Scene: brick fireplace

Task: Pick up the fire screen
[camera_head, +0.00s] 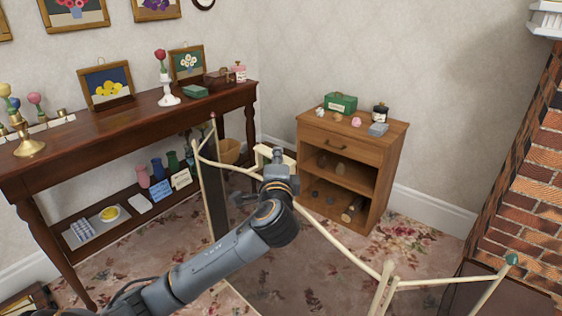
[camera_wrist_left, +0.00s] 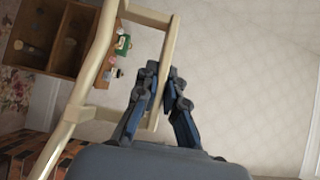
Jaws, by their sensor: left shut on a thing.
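The fire screen (camera_head: 347,247) is a folding screen with a cream frame, a curved top rail and dark see-through panels. It stands across the middle of the head view, with side panels angled at left and right. My left gripper (camera_head: 276,158) is at the cream handle on top of the screen. In the left wrist view, the gripper (camera_wrist_left: 160,88) is shut on this handle, and the screen's top rail (camera_wrist_left: 88,78) runs beside it. My arm hides part of the screen. My right gripper is in neither view.
A dark wooden console table (camera_head: 130,118) with vases and pictures stands at left. A small wooden cabinet (camera_head: 390,160) with small objects stands behind the screen. The brick fireplace (camera_head: 530,175) is at right. A wicker basket (camera_head: 229,151) sits near the console. Flowered carpet (camera_head: 420,245) shows between cabinet and fireplace.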

